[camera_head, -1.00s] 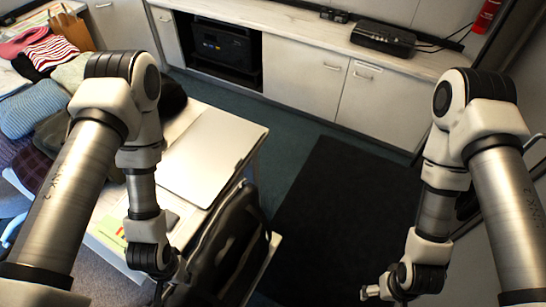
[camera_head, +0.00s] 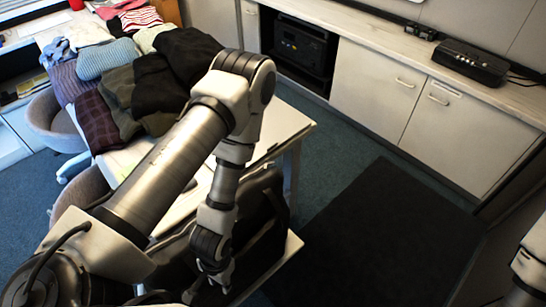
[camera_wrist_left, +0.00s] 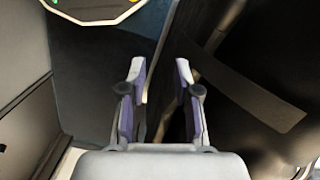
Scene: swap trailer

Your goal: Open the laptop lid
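A pale table (camera_head: 290,124) stands left of centre in the head view. The laptop lies on it but is largely hidden behind my left arm, and I cannot make out its lid edges or hinge. My left gripper (camera_head: 205,290) hangs low near the bottom of the head view, by a black chair or bag (camera_head: 268,215) at the table's near side. In the left wrist view my left gripper (camera_wrist_left: 160,78) has its two fingers apart with nothing between them. Only part of my right arm shows at the right edge; its gripper is out of view.
Folded clothes (camera_head: 105,60) pile up at the far left of the table. Dark garments (camera_head: 165,80) lie beside my left arm. A black mat (camera_head: 375,235) covers open floor on the right. A counter (camera_head: 400,45) with a black device (camera_head: 468,62) runs along the back.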

